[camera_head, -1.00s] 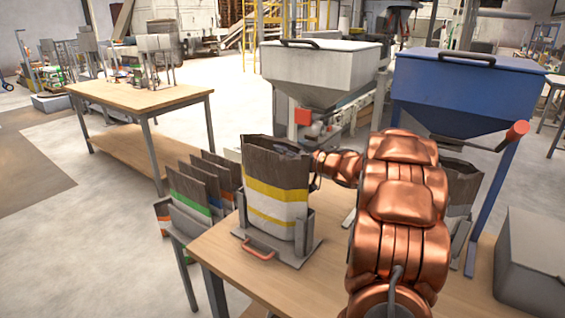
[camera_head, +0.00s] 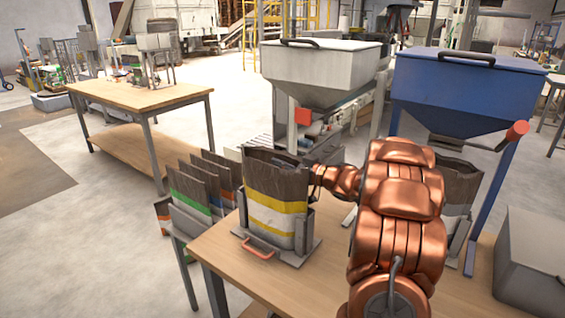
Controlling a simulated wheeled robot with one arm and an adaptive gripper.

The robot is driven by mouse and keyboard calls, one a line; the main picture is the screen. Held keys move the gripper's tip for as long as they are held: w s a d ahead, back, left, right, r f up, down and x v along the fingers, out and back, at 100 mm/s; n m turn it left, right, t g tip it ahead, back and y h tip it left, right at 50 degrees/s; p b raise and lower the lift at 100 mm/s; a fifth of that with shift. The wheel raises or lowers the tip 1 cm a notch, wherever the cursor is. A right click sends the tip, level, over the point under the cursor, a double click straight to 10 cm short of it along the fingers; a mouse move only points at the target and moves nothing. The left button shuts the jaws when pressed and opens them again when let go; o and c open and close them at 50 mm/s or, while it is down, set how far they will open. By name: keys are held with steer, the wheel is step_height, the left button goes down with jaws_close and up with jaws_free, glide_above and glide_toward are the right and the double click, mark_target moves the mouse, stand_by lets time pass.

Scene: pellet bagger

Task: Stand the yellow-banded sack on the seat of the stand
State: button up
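The yellow-banded sack (camera_head: 278,185), dark brown on top with yellow and white bands below, is upright in the stand (camera_head: 297,254) on the near table. The stand is a grey metal plate with upright posts at the sack's sides and a red handle at the front. The sack's lower edge is close to the seat; I cannot tell whether it touches. My copper arm reaches in from the right, and its wrist ends at the sack's upper right edge. My gripper's fingers are hidden behind the sack, so their grip does not show.
A rack of sacks with green, blue and orange bands (camera_head: 188,188) stands left of the table. A grey hopper (camera_head: 320,72) and a blue hopper (camera_head: 467,95) are behind. Another sack (camera_head: 455,185) is partly hidden behind my arm. A grey box (camera_head: 530,262) is at right.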

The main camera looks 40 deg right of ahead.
steer(key=shift+o, duration=0.7)
steer(key=shift+r, duration=0.1)
steer(key=b+v, duration=0.1)
steer(key=v, duration=1.1)
steer(key=shift+b, duration=0.35)
steer(key=shift+r, duration=0.1)
